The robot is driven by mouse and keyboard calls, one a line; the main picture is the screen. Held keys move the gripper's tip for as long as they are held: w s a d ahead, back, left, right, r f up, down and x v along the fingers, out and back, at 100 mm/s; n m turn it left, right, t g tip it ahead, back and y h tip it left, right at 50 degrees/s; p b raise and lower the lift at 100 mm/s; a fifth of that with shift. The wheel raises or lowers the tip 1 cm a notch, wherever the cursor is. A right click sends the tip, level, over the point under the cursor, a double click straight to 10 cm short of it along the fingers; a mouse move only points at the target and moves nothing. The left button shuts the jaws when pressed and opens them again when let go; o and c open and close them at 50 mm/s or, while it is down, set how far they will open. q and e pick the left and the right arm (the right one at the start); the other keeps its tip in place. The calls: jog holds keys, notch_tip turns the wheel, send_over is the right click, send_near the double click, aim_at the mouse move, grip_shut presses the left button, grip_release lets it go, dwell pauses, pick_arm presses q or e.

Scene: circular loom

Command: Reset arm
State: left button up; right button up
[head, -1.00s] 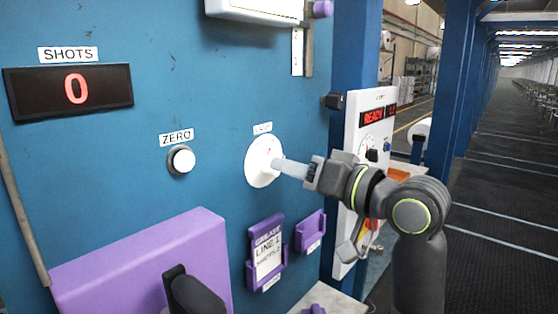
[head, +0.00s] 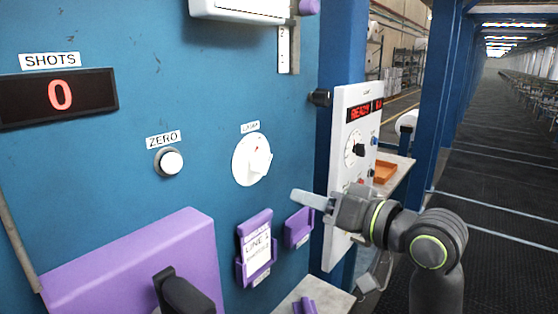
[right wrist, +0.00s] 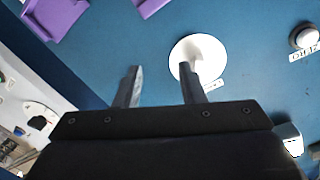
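My right arm reaches in from the right in the head view. Its gripper (head: 297,196) is below and to the right of the white round dial (head: 251,160), with a gap between them. In the right wrist view the two fingers of the gripper (right wrist: 160,78) stand apart with nothing between them. The dial (right wrist: 198,50) shows there beyond the right finger, which overlaps part of it. The dial has a white raised knob. My left gripper is not in view.
The blue panel carries a ZERO button (head: 172,162), a SHOTS display (head: 58,96) reading 0, and a purple box (head: 130,262) below. Purple holders (head: 255,248) are under the dial. A white control panel (head: 355,140) stands behind my right gripper. Open floor lies right.

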jog(key=s+d+f+m+g+h, duration=0.1)
jog(key=s+d+f+h, duration=0.3)
jog(key=f, duration=0.6)
jog(key=s+d+f+m+h, duration=0.2)
jog(key=d+f, duration=0.4)
jog(key=f, duration=0.4)
jog(key=s+d+f+m+g+h, duration=0.1)
jog(key=s+d+f+h, duration=0.3)
jog(key=f, duration=0.6)
jog(key=s+d+f+g+h, duration=0.25)
jog(key=s+d+f, duration=0.4)
jog(key=s, duration=0.45)
jog(key=s+d+f+g+h, duration=0.25)
jog(key=s+d+f, duration=0.4)
jog(key=s, duration=0.45)
notch_tip(320, 180, down, 27)
jog(key=g+b, duration=0.2)
jog(key=b, duration=0.1)
jog(key=s+f+b, duration=0.1)
jog(key=s+f, duration=0.5)
jog(key=f, duration=0.3)
jog(key=s+f+g+y+b, duration=0.1)
jog(key=s+f, duration=0.6)
jog(key=f, duration=0.2)
jog(key=shift+s+a, duration=0.3)
jog(key=shift+a, duration=0.05)
jog(key=shift+f, duration=0.1)
